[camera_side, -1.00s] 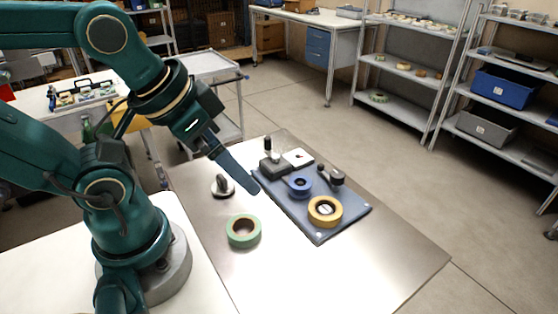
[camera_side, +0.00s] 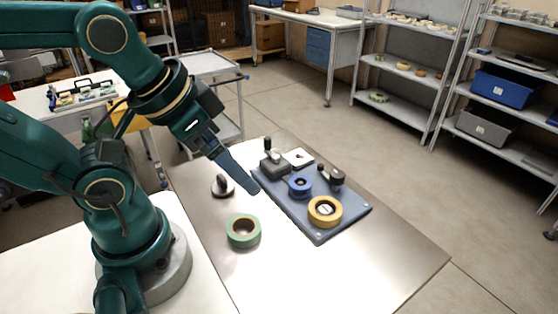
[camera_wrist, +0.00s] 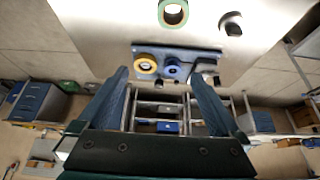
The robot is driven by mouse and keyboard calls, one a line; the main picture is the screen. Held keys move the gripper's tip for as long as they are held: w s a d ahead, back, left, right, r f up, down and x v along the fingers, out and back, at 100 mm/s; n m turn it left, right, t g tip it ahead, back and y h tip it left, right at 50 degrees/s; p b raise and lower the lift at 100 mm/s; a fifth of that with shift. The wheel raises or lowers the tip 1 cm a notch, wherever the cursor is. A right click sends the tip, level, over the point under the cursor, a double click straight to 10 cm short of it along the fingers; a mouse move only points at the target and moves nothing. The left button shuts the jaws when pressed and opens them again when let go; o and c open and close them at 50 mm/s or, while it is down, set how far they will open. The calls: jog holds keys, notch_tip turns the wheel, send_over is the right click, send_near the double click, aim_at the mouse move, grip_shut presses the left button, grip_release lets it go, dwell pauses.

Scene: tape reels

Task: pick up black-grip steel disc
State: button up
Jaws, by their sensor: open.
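The black-grip steel disc (camera_side: 222,186) lies on the bare steel tabletop, with its black grip standing up, left of the blue board and behind the green reel. It also shows at the top right of the wrist view (camera_wrist: 232,25). My gripper (camera_side: 254,190) hangs in the air near the board's left edge, right of the disc and apart from it. In the wrist view both fingers of my gripper (camera_wrist: 157,72) are spread wide with nothing between them.
A green tape reel (camera_side: 243,231) lies on the table in front of the disc. The blue board (camera_side: 318,234) carries a yellow reel (camera_side: 325,211), a blue reel (camera_side: 300,186), a grey block with a black knob (camera_side: 273,165) and a dark-handled piece (camera_side: 335,177). The table's front right is clear.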

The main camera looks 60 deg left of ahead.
jog(key=g, duration=0.5)
send_over(221, 176)
jog(key=f, duration=1)
jog(key=shift+w+d+f, duration=0.1)
jog(key=shift+w+d, duration=0.15)
jog(key=shift+s+a+f+g, duration=0.2)
jog(key=shift+s+f+g, duration=0.1)
jog(key=shift+f, duration=2.45)
grip_shut()
